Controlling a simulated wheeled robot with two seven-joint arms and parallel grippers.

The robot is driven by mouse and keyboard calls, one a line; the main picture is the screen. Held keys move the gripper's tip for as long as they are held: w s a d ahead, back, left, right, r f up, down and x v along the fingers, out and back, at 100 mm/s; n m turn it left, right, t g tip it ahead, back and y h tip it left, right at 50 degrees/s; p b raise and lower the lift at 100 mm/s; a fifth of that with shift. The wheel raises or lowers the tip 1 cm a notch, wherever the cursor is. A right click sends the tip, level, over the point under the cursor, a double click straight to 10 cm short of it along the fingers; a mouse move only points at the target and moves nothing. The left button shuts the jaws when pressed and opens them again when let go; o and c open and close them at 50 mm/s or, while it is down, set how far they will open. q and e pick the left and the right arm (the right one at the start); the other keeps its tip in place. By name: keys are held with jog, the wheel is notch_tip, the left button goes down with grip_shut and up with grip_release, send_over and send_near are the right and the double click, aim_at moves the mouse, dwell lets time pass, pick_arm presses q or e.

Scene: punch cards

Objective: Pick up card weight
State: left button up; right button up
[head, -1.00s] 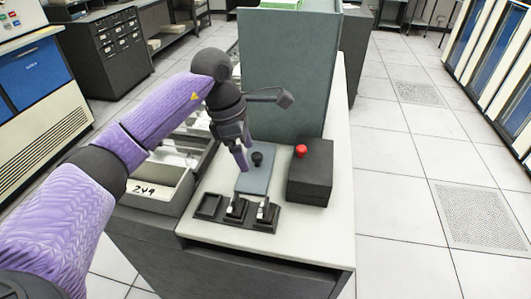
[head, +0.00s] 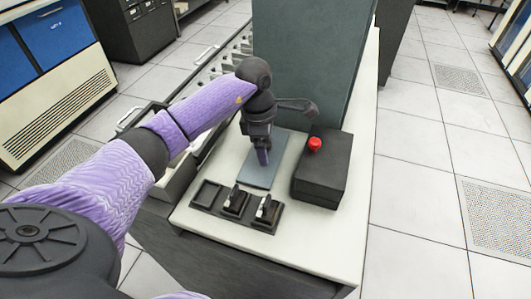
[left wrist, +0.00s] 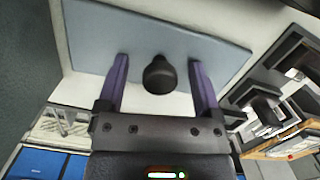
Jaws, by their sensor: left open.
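The card weight (head: 287,150) is a flat blue-grey plate with a black knob, lying on the white top of the cabinet. My left gripper (head: 263,157) points down over it and hides the knob in the head view. In the left wrist view, the black knob (left wrist: 159,76) stands between the two open purple fingers of the left gripper (left wrist: 158,62), with a gap on each side. The weight's plate (left wrist: 90,38) spreads behind them. My right gripper is in neither view.
A black box (head: 318,178) with a red button stands right of the weight. A tall grey-green panel (head: 310,65) rises behind. Open drawers are at the left. The white top (head: 315,245) is bare at front right.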

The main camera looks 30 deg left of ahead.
pick_arm(q)
grip_shut()
dwell(0.5)
jog(key=shift+r, duration=0.15)
